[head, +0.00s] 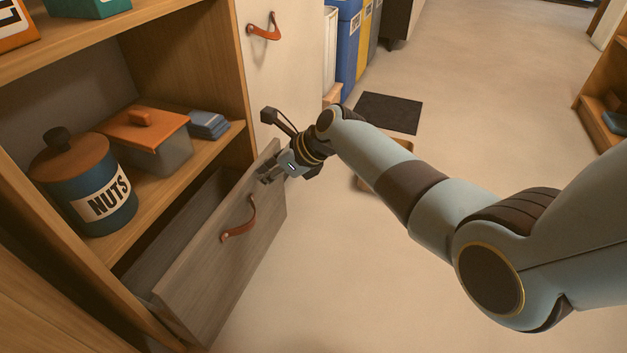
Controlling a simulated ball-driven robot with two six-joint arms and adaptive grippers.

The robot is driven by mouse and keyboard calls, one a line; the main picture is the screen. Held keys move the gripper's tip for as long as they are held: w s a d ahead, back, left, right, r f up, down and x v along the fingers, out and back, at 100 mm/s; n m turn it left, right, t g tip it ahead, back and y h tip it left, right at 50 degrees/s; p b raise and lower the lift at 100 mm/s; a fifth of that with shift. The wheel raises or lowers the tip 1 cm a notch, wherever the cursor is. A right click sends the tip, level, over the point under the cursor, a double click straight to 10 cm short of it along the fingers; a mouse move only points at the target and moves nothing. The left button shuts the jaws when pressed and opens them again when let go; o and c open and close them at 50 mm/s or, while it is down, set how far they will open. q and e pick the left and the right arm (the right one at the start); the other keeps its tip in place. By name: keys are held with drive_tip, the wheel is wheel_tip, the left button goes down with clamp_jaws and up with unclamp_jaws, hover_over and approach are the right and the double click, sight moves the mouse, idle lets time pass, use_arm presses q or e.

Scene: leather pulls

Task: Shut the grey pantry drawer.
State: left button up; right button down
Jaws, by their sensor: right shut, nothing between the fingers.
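The grey pantry drawer (220,262) stands pulled out at the bottom of the wooden cabinet, with its inside partly visible behind the front. A brown leather pull (239,221) hangs on the drawer front. My right gripper (268,177) is shut and empty at the far upper corner of the drawer front. Its fingertips are at or very near the panel's edge; I cannot tell whether they touch. My left gripper is not in view.
A blue nuts jar (72,190), an orange-lidded box (147,140) and blue cloths (208,124) sit on the shelf above the drawer. A pale door (280,75) with a leather pull stands beyond. Bare floor (330,270) lies in front.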

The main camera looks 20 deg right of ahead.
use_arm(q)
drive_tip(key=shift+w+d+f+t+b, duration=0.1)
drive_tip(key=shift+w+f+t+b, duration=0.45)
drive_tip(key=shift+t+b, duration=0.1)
use_arm(e)
drive_tip(key=w+a, duration=0.6)
drive_tip(key=shift+w+a, duration=0.3)
drive_tip(key=shift+w, duration=0.05)
drive_tip(key=shift+a+r, duration=0.1)
